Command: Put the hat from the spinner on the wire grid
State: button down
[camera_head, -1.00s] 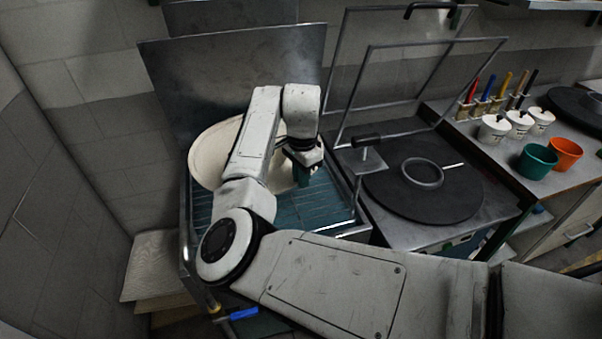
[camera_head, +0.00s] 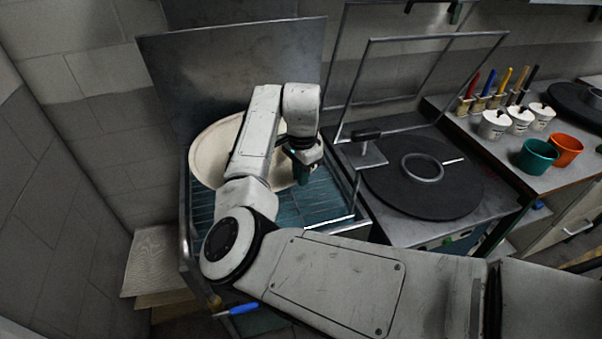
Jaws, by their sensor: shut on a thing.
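The hat (camera_head: 212,152) is a wide cream disc seen over the left station, partly hidden behind my arm. My gripper (camera_head: 302,178) is at its right edge, shut on the hat; the fingertips and the grip itself are small and partly hidden. The wire grid (camera_head: 320,205) is the blue-green barred surface beneath the hat. I cannot tell whether the hat touches it. The spinner (camera_head: 455,195) is the dark round plate to the right, with a metal ring (camera_head: 422,168) at its centre and no hat on it.
A metal back panel (camera_head: 235,70) stands behind the grid. An upright metal frame (camera_head: 350,85) and a clamp handle (camera_head: 367,137) stand between grid and spinner. Brushes, white pots (camera_head: 520,119), a green cup (camera_head: 537,158) and an orange cup (camera_head: 566,149) are at the right. Boards (camera_head: 155,262) lean lower left.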

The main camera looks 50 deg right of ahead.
jog(key=shift+f, duration=0.45)
dwell(0.3)
jog(key=c, duration=1.1)
grip_release()
jog(key=shift+r, duration=0.1)
notch_tip(320, 180, up, 11)
jog(key=shift+s+f+b, duration=0.15)
jog(key=shift+b, duration=0.85)
